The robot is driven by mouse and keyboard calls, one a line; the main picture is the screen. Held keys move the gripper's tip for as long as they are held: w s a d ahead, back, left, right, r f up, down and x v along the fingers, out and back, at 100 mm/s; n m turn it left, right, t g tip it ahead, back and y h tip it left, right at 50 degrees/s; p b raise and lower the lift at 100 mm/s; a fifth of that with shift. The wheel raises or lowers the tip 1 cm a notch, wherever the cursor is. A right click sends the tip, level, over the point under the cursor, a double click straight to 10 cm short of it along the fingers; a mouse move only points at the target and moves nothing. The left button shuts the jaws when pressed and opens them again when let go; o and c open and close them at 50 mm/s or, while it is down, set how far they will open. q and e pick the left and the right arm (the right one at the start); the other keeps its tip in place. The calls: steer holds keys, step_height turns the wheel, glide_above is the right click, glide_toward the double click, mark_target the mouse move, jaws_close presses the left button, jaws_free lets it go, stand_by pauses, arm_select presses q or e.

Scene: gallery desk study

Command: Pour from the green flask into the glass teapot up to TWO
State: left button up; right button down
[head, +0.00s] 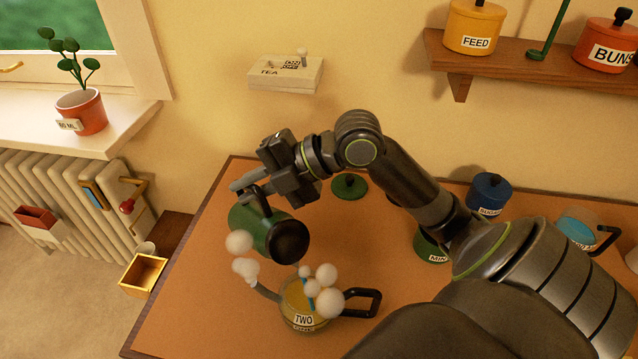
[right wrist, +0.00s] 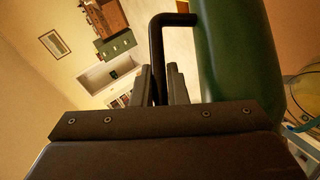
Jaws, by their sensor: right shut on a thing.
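The green flask (head: 262,230) is tilted, its dark round end facing down and right, above and left of the glass teapot. My right gripper (head: 250,186) is shut on the flask's dark handle; the right wrist view shows the fingers (right wrist: 162,78) at the handle beside the green body (right wrist: 238,50). The glass teapot (head: 296,298) stands on the desk with a label reading TWO, a spout on the left and a black handle on the right. It looks yellowish inside; white puffs hide its top. No stream is clear. My left gripper is not in view.
The orange-brown desk (head: 195,300) is clear left of the teapot. A green lid (head: 349,187), a blue lidded pot (head: 489,192), a green pot (head: 428,246) and a glass vessel with blue contents (head: 577,229) stand farther back or right. My right arm crosses the desk.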

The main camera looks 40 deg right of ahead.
mark_target(255, 186)
stand_by(0.3)
steer(key=shift+s+r+b, duration=0.15)
steer(key=shift+r+b, duration=0.15)
stand_by(0.3)
steer(key=shift+d, duration=0.1)
steer(key=shift+s+r+n+b, duration=0.2)
steer(key=shift+n+b, duration=0.1)
stand_by(0.5)
steer(key=shift+t, duration=0.3)
steer(key=shift+s+r+y+b, duration=0.2)
steer(key=shift+r+y+b, duration=0.05)
steer(key=shift+y+b, duration=0.1)
steer(key=shift+s, duration=0.1)
stand_by(0.4)
steer(key=shift+s+r+n+t+b, duration=0.3)
steer(key=shift+s+r+t+b, duration=0.1)
steer(key=shift+t+b, duration=0.15)
stand_by(0.8)
steer(key=shift+w+f+g, duration=0.4)
steer(key=shift+w+g, duration=0.05)
stand_by(2.8)
